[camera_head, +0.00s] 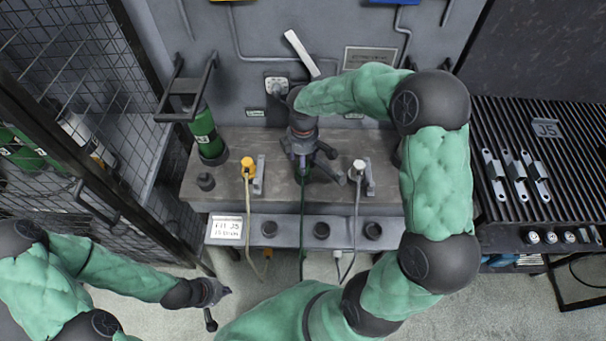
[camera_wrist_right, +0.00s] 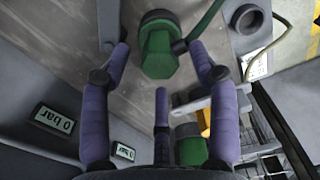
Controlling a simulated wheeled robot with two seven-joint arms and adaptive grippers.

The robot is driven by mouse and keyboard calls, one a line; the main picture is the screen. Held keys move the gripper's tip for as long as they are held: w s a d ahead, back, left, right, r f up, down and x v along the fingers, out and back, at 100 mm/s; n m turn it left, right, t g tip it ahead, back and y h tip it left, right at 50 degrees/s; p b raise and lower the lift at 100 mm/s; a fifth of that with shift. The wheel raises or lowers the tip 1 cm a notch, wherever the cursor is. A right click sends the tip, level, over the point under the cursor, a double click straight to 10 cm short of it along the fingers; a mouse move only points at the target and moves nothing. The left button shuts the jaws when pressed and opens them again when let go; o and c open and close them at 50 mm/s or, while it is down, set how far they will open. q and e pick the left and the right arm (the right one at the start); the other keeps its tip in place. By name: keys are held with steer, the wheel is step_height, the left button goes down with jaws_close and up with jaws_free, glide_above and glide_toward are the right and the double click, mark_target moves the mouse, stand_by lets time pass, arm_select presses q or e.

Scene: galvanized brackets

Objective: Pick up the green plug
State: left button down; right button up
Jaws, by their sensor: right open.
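The green plug (camera_wrist_right: 158,52) shows in the right wrist view with its green cable curving away to the right. In the head view only a bit of the plug (camera_head: 303,172) shows under my right gripper, and its green cable runs down the bench front. My right gripper (camera_head: 306,168) is above the plug on the grey bench, mostly hidden by its own wrist. In the wrist view, the purple fingers of this gripper (camera_wrist_right: 160,75) are spread either side of the plug, with visible gaps. My left gripper (camera_head: 220,305) is low at the left, empty, its fingers apart.
A yellow plug (camera_head: 248,166) stands left of the green plug and a white-grey plug (camera_head: 359,167) stands right, both with cables. A green cylinder (camera_head: 205,132) stands at the bench's left. A mesh cage (camera_head: 75,60) bounds the left; a ribbed table (camera_head: 520,130) with brackets is right.

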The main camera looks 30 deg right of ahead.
jaws_close()
steer(key=shift+r, duration=0.15)
